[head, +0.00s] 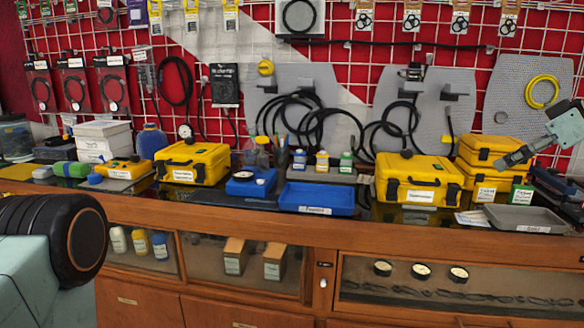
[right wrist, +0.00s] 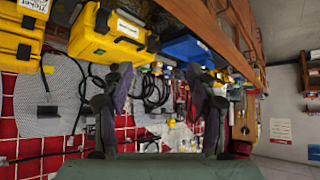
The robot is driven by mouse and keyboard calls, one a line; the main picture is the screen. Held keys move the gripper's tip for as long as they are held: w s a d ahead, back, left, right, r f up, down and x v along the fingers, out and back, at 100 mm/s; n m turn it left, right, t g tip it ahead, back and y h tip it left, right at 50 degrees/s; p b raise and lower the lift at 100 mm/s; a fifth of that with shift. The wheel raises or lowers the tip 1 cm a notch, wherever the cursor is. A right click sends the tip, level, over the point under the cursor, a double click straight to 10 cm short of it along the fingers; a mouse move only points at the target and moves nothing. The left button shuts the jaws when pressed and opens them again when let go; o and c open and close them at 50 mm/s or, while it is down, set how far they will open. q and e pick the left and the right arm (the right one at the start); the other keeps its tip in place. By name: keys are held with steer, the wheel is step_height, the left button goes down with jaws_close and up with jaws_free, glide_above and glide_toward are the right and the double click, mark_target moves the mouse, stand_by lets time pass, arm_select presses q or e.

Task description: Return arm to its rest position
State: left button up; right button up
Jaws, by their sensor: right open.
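My right gripper (head: 508,162) shows at the right of the head view, in the air in front of the stacked yellow cases. In the right wrist view its two fingers (right wrist: 158,78) are spread wide apart with nothing between them. The right arm comes in from the right edge. My left gripper is not in view.
A wooden bench carries yellow cases (head: 408,178), a blue tray (head: 316,198) and a grey tray (head: 525,218). The grey tray lies below my right gripper. Behind stands a red wall with a wire grid, grey panels (head: 515,95) and hanging hoses.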

steer(key=w+a+f+m+t+h, duration=0.1)
steer(key=w+a+f+m+h, duration=0.15)
steer(key=f+m, duration=0.2)
steer(key=w+a+f+m+t+h, duration=0.1)
steer(key=w+a+f+m, duration=0.15)
steer(key=f, duration=0.35)
steer(key=s+a+f+m+g, duration=0.1)
steer(key=s+a+f, duration=0.35)
steer(key=f, duration=0.45)
steer(key=s+a+f+m, duration=0.1)
steer(key=s+a+f, duration=0.3)
steer(key=f, duration=0.5)
steer(key=s+a+f+g, duration=0.3)
steer(key=s+f, duration=0.3)
steer(key=s, duration=0.6)
steer(key=s+a+f+n+g, duration=0.1)
steer(key=s+a+f+g, duration=0.2)
steer(key=s+f, duration=0.4)
steer(key=s+a+f+n+g+h, duration=0.1)
steer(key=s+f, duration=0.6)
steer(key=s, duration=1.1)
steer(key=shift+s+a+g, duration=0.2)
steer(key=shift+a+g, duration=0.7)
steer(key=shift+a, duration=0.2)
